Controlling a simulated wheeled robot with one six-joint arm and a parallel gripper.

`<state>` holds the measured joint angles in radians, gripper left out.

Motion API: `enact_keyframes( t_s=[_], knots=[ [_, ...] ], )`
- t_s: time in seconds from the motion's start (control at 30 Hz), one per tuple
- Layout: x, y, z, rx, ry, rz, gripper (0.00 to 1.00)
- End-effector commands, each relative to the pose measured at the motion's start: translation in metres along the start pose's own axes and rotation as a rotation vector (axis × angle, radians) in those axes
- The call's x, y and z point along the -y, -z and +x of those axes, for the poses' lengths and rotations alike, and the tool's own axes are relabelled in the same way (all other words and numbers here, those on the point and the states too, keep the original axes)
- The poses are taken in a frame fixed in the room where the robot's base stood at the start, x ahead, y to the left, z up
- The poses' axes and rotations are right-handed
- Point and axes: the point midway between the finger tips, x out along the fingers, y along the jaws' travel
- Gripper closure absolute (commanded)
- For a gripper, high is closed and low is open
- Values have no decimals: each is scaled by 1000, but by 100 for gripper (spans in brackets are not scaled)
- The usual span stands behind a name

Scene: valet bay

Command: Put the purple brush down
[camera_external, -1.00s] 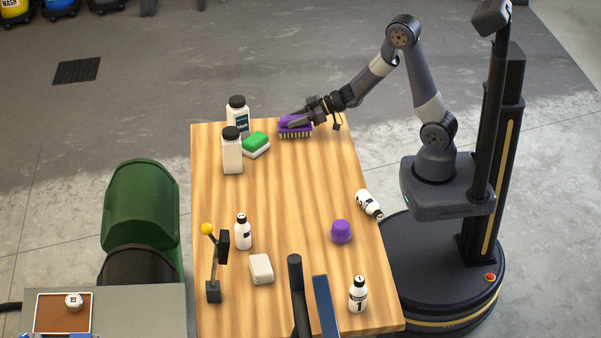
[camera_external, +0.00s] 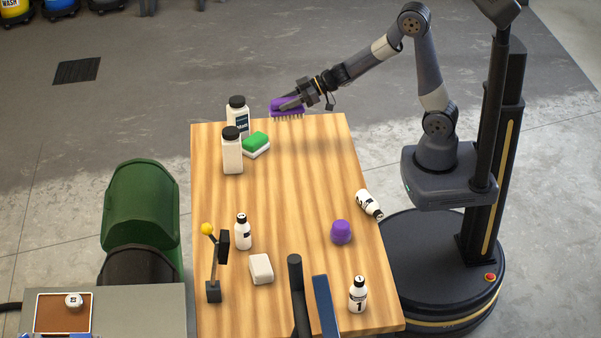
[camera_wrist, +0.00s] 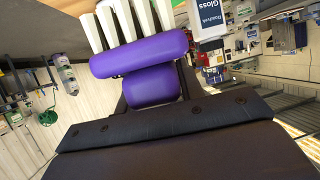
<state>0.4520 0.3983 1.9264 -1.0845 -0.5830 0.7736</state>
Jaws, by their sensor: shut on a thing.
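The purple brush (camera_external: 288,108) with pale bristles is held in my gripper (camera_external: 291,104) at the far edge of the wooden table (camera_external: 300,180). In the external view its bristles point down, and it appears raised above the tabletop. In the wrist view the purple brush (camera_wrist: 140,55) shows close up, with its bristles toward the top of the picture. My gripper is shut on it. The fingertips are mostly hidden in the wrist view.
Two white bottles (camera_external: 232,152) and a green and white sponge (camera_external: 256,144) stand left of the brush. A tipped bottle (camera_external: 368,203), a purple knob-like item (camera_external: 341,232), a white block (camera_external: 261,268) and small bottles are nearer. The table's middle is clear.

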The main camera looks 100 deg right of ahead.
Motion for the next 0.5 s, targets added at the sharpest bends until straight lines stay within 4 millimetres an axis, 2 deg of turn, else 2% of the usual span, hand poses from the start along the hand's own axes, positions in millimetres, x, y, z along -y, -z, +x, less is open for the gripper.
enact_keyframes(
  t_s=[0.03,0.2,0.37,0.5],
  knots=[
    [20,6,14,0,45,-19,89],
    [90,25,54,1,185,-76,89],
    [166,37,83,1,316,-131,89],
    [237,44,100,1,427,-178,89]
  ],
)
